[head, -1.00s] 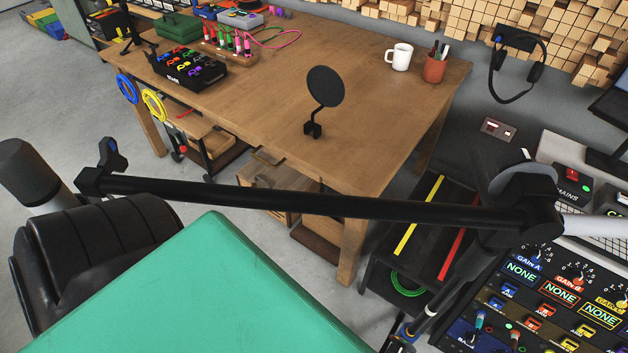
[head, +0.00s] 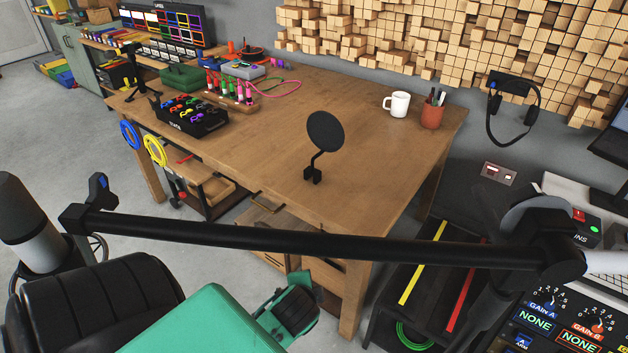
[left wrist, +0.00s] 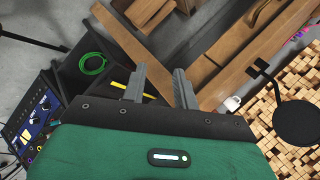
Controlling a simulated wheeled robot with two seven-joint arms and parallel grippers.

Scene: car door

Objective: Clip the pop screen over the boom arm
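The pop screen (head: 325,132) is a black disc on a bent neck with a small clip (head: 312,175) at its foot. The disc also shows at the right of the left wrist view (left wrist: 297,122). The boom arm (head: 310,243) is a black tube crossing the front of the head view, with a grey microphone (head: 28,225) near its left end. My left gripper (left wrist: 159,88) is open and empty in the left wrist view. Its teal wrist shows low in the head view, below the boom arm. My right gripper is out of view.
The wooden table (head: 270,150) has clear room around the pop screen. A white mug (head: 398,104) and a pen pot (head: 432,115) stand at its right.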

